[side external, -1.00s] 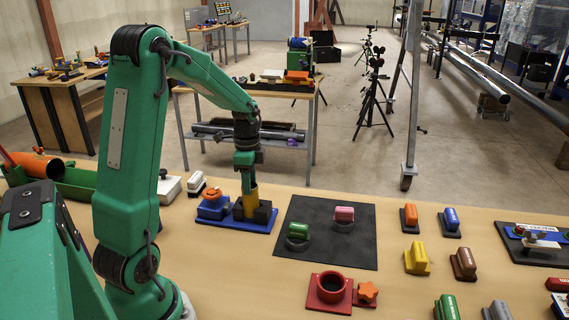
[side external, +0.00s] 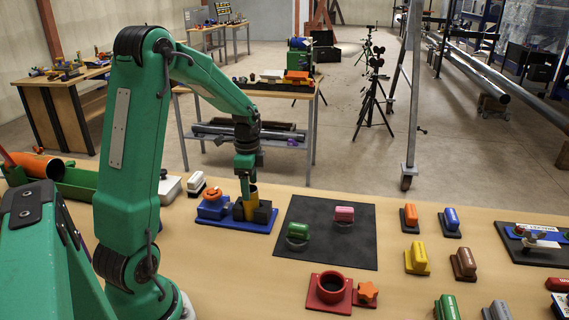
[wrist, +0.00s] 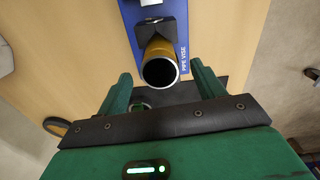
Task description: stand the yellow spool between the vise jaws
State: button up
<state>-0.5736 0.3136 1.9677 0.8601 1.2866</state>
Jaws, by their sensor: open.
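The yellow spool (side external: 251,208) stands upright in the pipe vise, with its open end up. The vise has a blue base plate (side external: 218,222) and dark jaws (side external: 264,212). The spool (wrist: 158,50) shows in the wrist view, with one dark jaw (wrist: 150,31) against its far side; the other jaw is hidden. My gripper (side external: 247,194) is at the spool's top in the side view. In the wrist view its green fingers (wrist: 162,85) are spread apart, with the spool's dark open mouth in line with the gap between them. Contact with the spool cannot be told.
An orange knob (side external: 212,194) sits on the vise's left part. A red ring holder (side external: 330,289) stands in front. Several coloured blocks stand farther right.

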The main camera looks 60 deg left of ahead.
jog(key=shift+r, duration=0.1)
jog(key=shift+r, duration=2.4)
notch_tip(320, 180, up, 8)
jog(key=shift+d, duration=0.1)
jog(key=s+d+n+t, duration=0.2)
jog(key=s+d+n, duration=0.2)
jog(key=d, duration=0.7)
jog(key=s+d+r+n+t, duration=0.1)
jog(key=s+d+n+t, duration=0.2)
jog(key=s+d, duration=0.5)
jog(key=d+n, duration=0.1)
jog(key=d, duration=0.2)
jog(key=shift+r+t, duration=0.25)
jog(key=shift+t, duration=0.05)
